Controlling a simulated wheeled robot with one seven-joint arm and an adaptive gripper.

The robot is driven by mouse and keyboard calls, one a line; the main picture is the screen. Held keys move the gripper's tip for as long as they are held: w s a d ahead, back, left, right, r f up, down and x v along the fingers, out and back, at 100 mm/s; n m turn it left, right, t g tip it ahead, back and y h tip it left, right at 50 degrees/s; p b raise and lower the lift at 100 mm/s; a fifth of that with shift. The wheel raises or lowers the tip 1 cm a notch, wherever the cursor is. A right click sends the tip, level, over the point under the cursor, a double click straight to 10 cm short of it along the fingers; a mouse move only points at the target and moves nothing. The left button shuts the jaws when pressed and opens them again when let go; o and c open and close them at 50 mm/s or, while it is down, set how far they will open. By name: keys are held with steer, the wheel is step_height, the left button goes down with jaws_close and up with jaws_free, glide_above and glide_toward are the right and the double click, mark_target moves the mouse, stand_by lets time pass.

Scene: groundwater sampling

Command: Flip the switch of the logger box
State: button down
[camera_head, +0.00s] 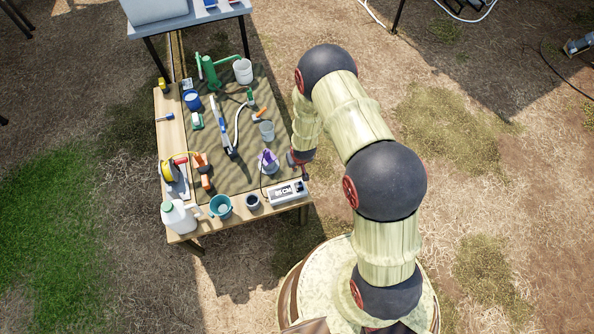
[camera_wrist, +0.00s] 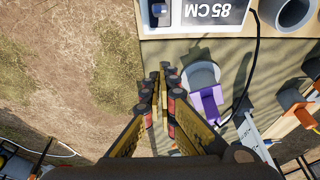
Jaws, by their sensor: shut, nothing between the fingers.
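The logger box (camera_head: 287,193) is a pale box with an "85 CM" display, at the near right corner of the table. In the wrist view the logger box (camera_wrist: 187,24) is at the top, upside down and partly cut off by the frame. A small dark part (camera_wrist: 160,11), seemingly its switch, is at the box's left end there; its position is too small to read. My gripper (camera_wrist: 160,78) is shut and empty, its fingertips below the box in the picture and apart from it. In the head view my gripper (camera_head: 303,172) is just above the box's right end.
A purple-topped grey item (camera_wrist: 207,92) is close to the right of my fingers. A grey cup (camera_head: 252,201) and teal bucket (camera_head: 221,206) stand left of the box. A black cable (camera_wrist: 251,65) runs from the box. Bare ground lies beyond the table edge.

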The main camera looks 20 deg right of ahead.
steer(key=s+r+p, duration=0.2)
steer(key=s+r, duration=0.4)
steer(key=shift+s+r, duration=0.25)
steer(key=shift+s, duration=0.15)
steer(key=s+r+g, duration=0.3)
steer(key=s+g, duration=0.1)
steer(key=s, duration=0.7)
steer(key=s+r+t, duration=0.2)
steer(key=s+r, duration=0.1)
steer(key=r, duration=1.3)
steer(key=s+r+t, duration=0.2)
steer(key=s+r, duration=0.1)
steer(key=r, duration=1.4)
steer(key=s+r+t, duration=0.2)
steer(key=s+r, duration=0.1)
steer(key=r, duration=1.4)
steer(key=shift+s+d+r, duration=0.15)
steer(key=shift+s+r, duration=0.1)
